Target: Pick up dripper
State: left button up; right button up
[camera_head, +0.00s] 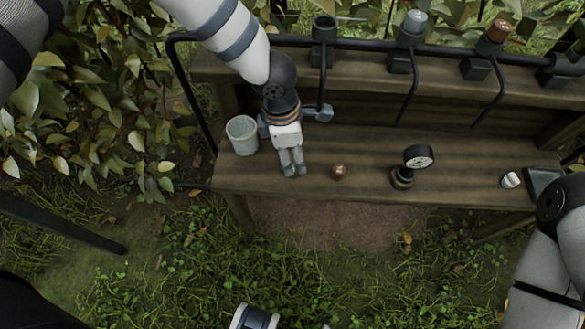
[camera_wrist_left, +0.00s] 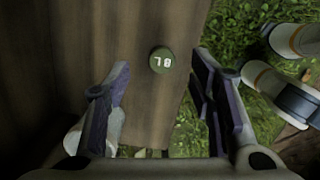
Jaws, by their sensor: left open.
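A small round dripper (camera_head: 339,172) lies on the wooden bench near its front edge; it looks reddish brown in the head view. My left gripper (camera_head: 294,171) points down over the bench, to the left of the dripper. In the left wrist view its two fingers (camera_wrist_left: 160,105) are apart with nothing between them, and the cap sits beyond the fingertips, between their lines.
A grey bucket (camera_head: 242,135) stands just left of my left gripper. A dial gauge (camera_head: 418,157) and a small white piece (camera_head: 510,180) are farther right on the bench (camera_head: 455,185). A dark pipe with several fittings runs along the back. Grass lies in front.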

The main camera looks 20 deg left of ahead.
pick_arm(q)
notch_tip(320, 180, down, 7)
jog(key=shift+s+d+r+b, duration=0.1)
jog(key=shift+d+r+b, duration=0.1)
jog(key=shift+b, duration=0.25)
jog(key=shift+a, duration=0.1)
jog(key=c, duration=0.9)
